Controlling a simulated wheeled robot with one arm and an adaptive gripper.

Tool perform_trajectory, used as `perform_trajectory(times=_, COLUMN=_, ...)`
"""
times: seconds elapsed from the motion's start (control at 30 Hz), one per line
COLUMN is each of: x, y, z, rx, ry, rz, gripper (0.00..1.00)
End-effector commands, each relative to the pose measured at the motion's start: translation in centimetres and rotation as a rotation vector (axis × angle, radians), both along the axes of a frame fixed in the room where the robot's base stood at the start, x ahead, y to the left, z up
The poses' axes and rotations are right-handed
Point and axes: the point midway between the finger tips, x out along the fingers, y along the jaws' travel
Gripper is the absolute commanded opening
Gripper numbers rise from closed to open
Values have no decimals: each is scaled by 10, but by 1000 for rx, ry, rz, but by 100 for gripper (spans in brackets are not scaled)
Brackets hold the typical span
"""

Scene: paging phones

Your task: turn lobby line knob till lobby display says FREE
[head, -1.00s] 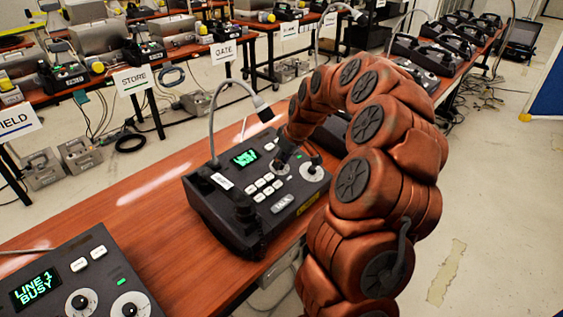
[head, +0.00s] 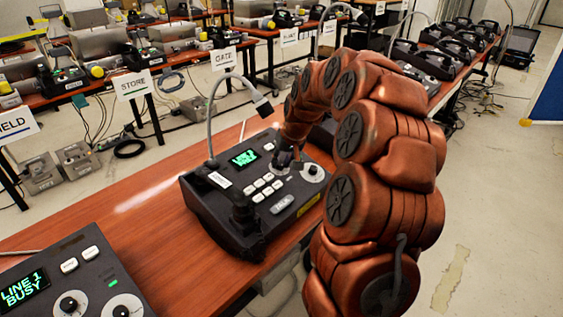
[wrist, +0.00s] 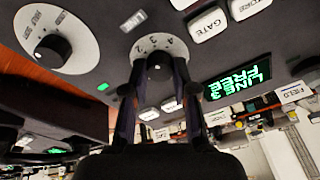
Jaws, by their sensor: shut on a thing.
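A dark paging phone (head: 225,212) with a gooseneck microphone stands on the wooden table. Its label is too small to read, so I cannot confirm it is the lobby one. My gripper (head: 283,164) is over its top face. In the wrist view my gripper (wrist: 158,82) is shut on a dark line knob (wrist: 157,65), one finger on each side, with a white numbered dial (wrist: 160,45) around it. The phone's green display (head: 245,157) is small in the head view; in the wrist view the display (wrist: 238,82) is upside down and seems to read LINE 3 FREE.
A second knob (wrist: 52,50) with a white dial sits beside the held one. Buttons, including GATE (wrist: 208,24), lie near the display. Another phone (head: 75,285) at the lower left reads LINE 1 BUSY. Other signed tables stand behind.

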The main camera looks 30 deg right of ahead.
Motion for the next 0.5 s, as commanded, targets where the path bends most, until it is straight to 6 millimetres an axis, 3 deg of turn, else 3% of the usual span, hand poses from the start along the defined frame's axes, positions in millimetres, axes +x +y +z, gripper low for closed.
perform_trajectory(times=0.47, x=-1, y=2, z=-2, rx=7, ry=7, rz=-13, gripper=0)
perform_trajectory(times=0.5, x=-1, y=2, z=-2, rx=7, ry=7, rz=-13, gripper=30)
